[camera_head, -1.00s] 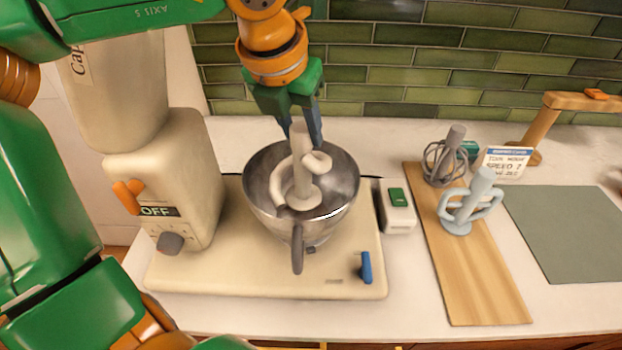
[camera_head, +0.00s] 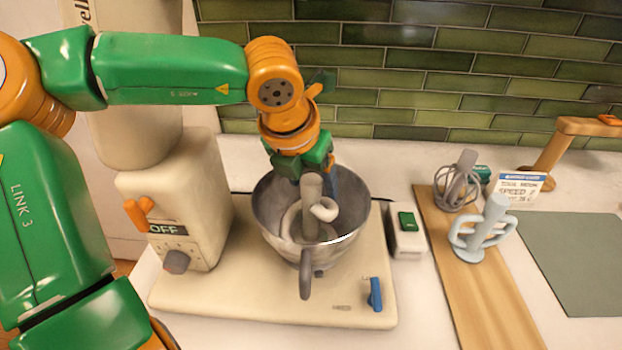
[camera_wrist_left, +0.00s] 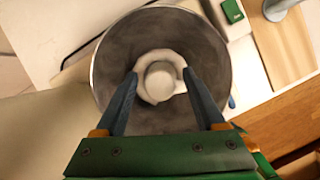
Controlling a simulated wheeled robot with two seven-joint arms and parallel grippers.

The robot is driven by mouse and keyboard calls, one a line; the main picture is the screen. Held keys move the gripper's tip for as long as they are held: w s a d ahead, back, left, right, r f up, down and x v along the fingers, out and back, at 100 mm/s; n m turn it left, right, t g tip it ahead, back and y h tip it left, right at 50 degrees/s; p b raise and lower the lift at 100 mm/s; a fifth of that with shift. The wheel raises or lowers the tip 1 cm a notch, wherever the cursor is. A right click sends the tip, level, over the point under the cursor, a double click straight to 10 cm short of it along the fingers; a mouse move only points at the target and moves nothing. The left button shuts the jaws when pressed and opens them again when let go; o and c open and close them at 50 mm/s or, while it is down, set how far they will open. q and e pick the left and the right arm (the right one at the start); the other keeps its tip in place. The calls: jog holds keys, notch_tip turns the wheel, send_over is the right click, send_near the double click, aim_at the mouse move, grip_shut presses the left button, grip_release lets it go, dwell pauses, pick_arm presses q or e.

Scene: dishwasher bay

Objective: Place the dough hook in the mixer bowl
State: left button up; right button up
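The cream dough hook (camera_head: 312,205) stands upright inside the steel mixer bowl (camera_head: 275,225); the bowl's front wall hides its lower end. My left gripper (camera_head: 318,188) is over the bowl, pointing down, with its fingers on either side of the hook's shaft. In the left wrist view the two dark fingers (camera_wrist_left: 160,78) are spread, with a small gap to each side of the shaft. The hook (camera_wrist_left: 159,82) shows there end-on, between the fingertips, and the bowl rim (camera_wrist_left: 96,75) surrounds it. My right gripper is not in view.
The mixer (camera_head: 180,215) stands left of the bowl, its label reading OFF. A white box with a green button (camera_head: 407,240) is close on the right. A wooden board (camera_head: 490,305) holds a whisk (camera_head: 458,185) and a pale blue beater (camera_head: 483,235). A grey-green mat (camera_head: 575,255) lies far right.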

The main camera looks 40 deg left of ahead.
pick_arm(q)
jog(key=v, duration=1.2)
jog(key=shift+r, duration=0.2)
